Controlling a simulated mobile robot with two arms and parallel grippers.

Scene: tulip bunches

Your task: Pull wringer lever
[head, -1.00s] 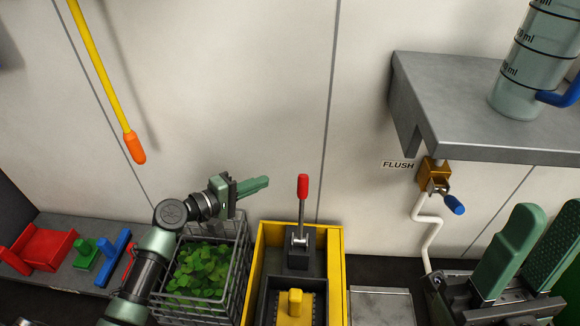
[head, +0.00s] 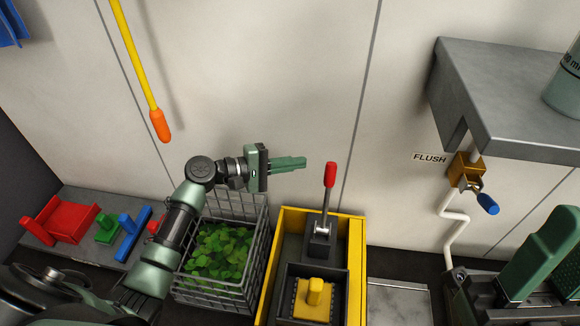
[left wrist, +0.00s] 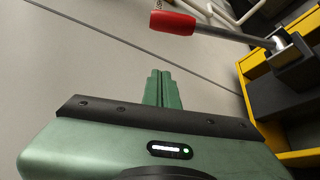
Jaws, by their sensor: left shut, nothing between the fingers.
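The wringer lever is a thin metal rod with a red grip (head: 330,174). It stands nearly upright from a dark block on the yellow-framed wringer bucket (head: 361,265). In the left wrist view the red grip (left wrist: 173,23) lies above and slightly right of the fingertips, apart from them. My left gripper (head: 304,162) is shut and empty, its fingers pointing right towards the grip, a short gap to its left. It also shows in the left wrist view (left wrist: 159,76). My right gripper (head: 566,245) is partly cut off at the right edge; its green fingers look apart.
A wire basket of green leaves (head: 262,262) stands left of the wringer, under my left arm. A grey shelf (head: 490,90) and a FLUSH valve with a blue handle (head: 487,203) are at right. A yellow pole with an orange end (head: 160,126) hangs at upper left.

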